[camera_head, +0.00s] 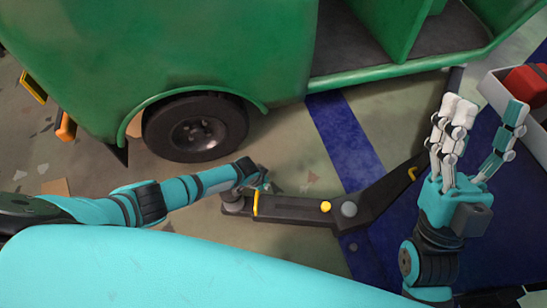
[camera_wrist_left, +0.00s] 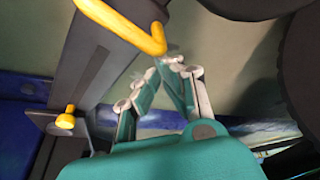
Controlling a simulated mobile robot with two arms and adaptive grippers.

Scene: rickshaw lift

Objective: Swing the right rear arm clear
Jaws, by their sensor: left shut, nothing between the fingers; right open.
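A black lift arm (camera_head: 290,208) lies low on the floor, bent at a grey pivot (camera_head: 349,209). It has a yellow handle (camera_head: 256,203) near its left end and a yellow knob (camera_head: 326,206) near the bend. My left gripper (camera_head: 262,182) is just above the arm's left end. Its fingers (camera_wrist_left: 170,65) are shut and empty, close to the handle's tip; I cannot tell if they touch. My right gripper (camera_head: 482,120) is open and empty, raised at the right.
The green rickshaw (camera_head: 230,50) stands behind the arm, its black wheel (camera_head: 195,127) close to my left gripper. A white tray (camera_head: 493,92) with a red item (camera_head: 525,85) is at the right edge. Floor between wheel and arm is mostly clear, with a blue stripe (camera_head: 345,140).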

